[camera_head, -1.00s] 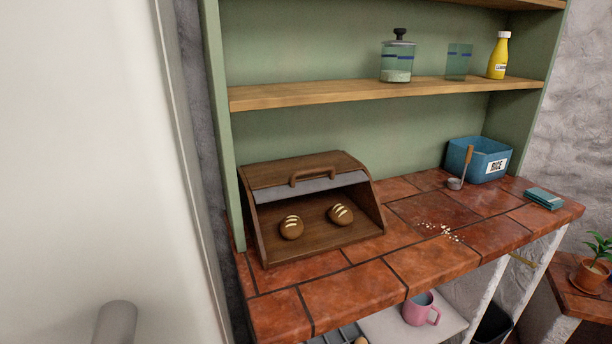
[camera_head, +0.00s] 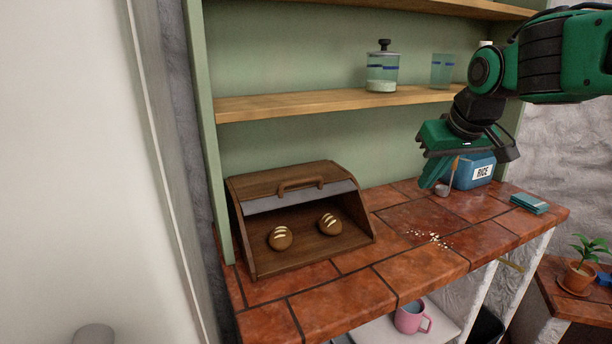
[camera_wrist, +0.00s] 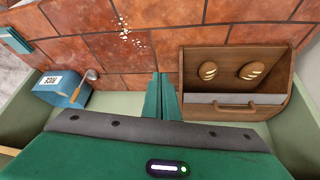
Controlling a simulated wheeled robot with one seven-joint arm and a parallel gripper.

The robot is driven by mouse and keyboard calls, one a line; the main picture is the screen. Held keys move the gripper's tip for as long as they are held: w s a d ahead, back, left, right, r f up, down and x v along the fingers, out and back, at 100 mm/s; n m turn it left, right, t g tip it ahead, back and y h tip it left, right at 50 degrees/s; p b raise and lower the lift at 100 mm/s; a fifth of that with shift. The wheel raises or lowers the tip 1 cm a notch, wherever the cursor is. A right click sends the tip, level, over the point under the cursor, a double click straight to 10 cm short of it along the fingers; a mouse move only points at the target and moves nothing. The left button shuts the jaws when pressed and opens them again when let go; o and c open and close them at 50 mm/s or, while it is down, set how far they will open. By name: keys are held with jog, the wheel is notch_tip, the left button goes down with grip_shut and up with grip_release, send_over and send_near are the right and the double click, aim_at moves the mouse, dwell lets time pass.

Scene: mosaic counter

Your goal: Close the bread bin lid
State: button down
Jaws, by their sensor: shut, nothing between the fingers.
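The wooden bread bin (camera_head: 262,262) stands on the left part of the tiled counter, with its front open. Its lid (camera_head: 330,187) is rolled up at the top, with a curved wooden handle (camera_head: 301,184) and a pale grey edge. Two scored bread rolls (camera_head: 280,238) lie inside. The bin also shows at the right in the wrist view (camera_wrist: 285,72), with the handle toward the gripper side. My green gripper (camera_head: 432,178) is shut and empty, in the air above the counter to the right of the bin, apart from it. In the wrist view its fingers (camera_wrist: 161,92) are together.
A blue rice box (camera_head: 480,173) and a wooden-handled scoop (camera_head: 442,190) stand at the back right, near my gripper. Crumbs (camera_head: 428,238) and a folded teal cloth (camera_head: 530,203) lie on the counter.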

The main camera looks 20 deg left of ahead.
jog(key=s+a+r+n+y, duration=0.1)
jog(key=s+a+n, duration=0.15)
jog(key=a, duration=0.65)
jog(key=s+a+r+n+y, duration=0.1)
jog(key=s+a, duration=0.2)
jog(key=a, duration=0.7)
jog(key=s+a+r+n+y, duration=0.1)
jog(key=s+a+r+n, duration=0.15)
jog(key=a, duration=0.65)
jog(key=shift+m, duration=0.4)
jog(key=x, duration=1)
jog(key=shift+s+d+f, duration=0.1)
jog(key=shift+s+f, duration=0.1)
jog(key=shift+s, duration=0.2)
